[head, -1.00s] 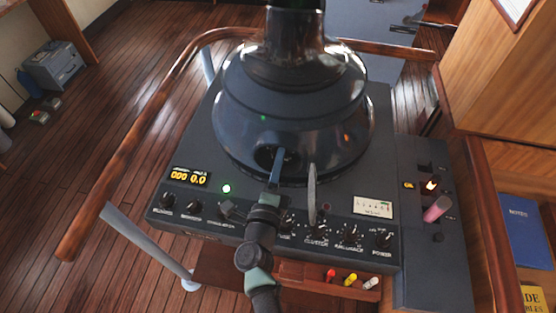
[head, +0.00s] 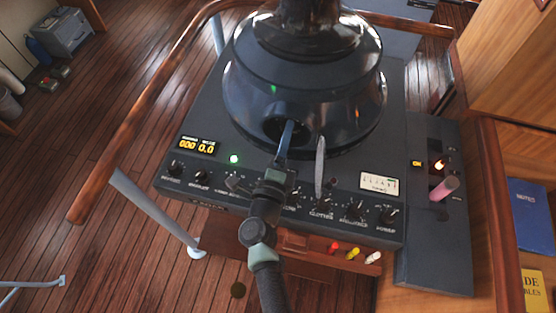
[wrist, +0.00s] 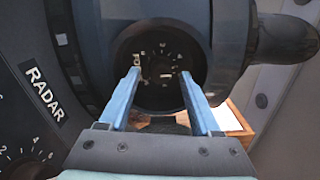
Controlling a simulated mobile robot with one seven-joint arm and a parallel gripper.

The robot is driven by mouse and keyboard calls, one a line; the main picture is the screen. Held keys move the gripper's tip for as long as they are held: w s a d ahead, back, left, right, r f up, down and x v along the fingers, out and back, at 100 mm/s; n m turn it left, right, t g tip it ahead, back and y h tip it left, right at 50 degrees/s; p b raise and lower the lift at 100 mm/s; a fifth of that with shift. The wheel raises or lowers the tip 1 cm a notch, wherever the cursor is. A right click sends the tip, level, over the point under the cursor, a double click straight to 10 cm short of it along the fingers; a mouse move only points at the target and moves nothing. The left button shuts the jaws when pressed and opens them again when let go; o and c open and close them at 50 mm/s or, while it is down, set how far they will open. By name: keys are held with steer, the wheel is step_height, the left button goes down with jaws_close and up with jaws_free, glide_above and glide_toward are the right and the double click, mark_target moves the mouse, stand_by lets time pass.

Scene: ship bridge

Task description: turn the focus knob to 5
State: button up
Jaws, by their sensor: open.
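A dark radar console with a round hood (head: 305,75) stands in front of me. My gripper (head: 305,131) is open, its two fingers apart in front of the dark round opening (head: 271,129) low on the hood. In the wrist view, my gripper (wrist: 161,74) has its fingertips on either side of a dark dial face (wrist: 158,60) with small pale numbers. Nothing is held. A row of knobs, one of them a black knob (head: 353,211), lines the console front; my arm hides part of it.
A lit display (head: 197,146) and a small meter (head: 379,184) sit on the panel. A pink-topped lever (head: 444,188) stands at the right. A wooden rail (head: 135,123) curves around the console. In the wrist view, a RADAR label (wrist: 44,94) lies left of the fingers.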

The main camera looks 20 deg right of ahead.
steer(key=b+v, duration=0.1)
steer(key=v, duration=1)
steer(key=shift+s+a+b, duration=0.2)
steer(key=shift+s+b, duration=0.05)
steer(key=shift+b, duration=0.05)
